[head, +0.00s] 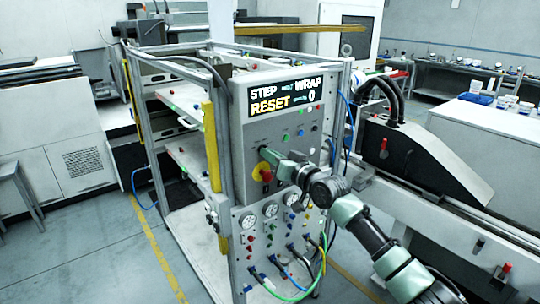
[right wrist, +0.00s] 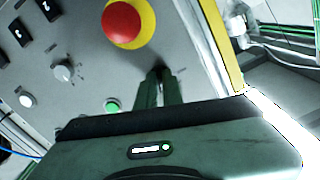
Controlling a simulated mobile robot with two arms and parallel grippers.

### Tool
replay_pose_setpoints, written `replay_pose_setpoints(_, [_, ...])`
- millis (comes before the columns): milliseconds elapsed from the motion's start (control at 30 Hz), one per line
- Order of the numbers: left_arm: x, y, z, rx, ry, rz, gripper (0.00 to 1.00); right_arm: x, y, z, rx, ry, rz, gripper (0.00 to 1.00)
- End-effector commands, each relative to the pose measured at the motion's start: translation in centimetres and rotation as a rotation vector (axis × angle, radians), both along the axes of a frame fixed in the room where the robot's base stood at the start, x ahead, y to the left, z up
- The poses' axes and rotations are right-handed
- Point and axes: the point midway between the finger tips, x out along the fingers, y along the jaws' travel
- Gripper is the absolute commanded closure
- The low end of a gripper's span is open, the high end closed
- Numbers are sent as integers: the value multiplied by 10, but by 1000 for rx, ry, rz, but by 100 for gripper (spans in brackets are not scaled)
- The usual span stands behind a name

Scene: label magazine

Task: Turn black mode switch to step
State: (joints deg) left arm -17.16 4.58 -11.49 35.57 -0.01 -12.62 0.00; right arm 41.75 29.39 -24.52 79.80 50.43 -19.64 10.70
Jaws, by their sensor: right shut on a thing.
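The grey control panel (head: 284,123) stands upright with a lit display (head: 285,95) that reads STEP, WRAP, RESET and 0. My right gripper (head: 266,156) reaches it from the right, its tips at the panel face just above the red emergency stop (head: 267,176). In the right wrist view my right gripper (right wrist: 160,76) is shut on a small dark part at the panel face, which fits the black mode switch. The fingers hide most of it, so I cannot tell which way it points. My left gripper is not in view.
The red stop button on its yellow base (right wrist: 128,22) is close to my fingers. A pale knob (right wrist: 63,73), a green button (right wrist: 113,106) and black rocker switches (right wrist: 18,30) are nearby. Gauges (head: 270,209) and hoses (head: 290,290) are below. A yellow post (head: 211,147) stands left.

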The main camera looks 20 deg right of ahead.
Motion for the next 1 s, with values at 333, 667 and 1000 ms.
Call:
replay_pose_setpoints(333, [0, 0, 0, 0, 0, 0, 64, 0, 0, -1, 37, 16, 0, 100])
replay_pose_setpoints(667, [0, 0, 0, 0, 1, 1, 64, 0, -1, -1, 36, 15, 0, 76])
replay_pose_setpoints(1000, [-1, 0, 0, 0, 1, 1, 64, -1, -1, -1, 36, 13, -1, 71])
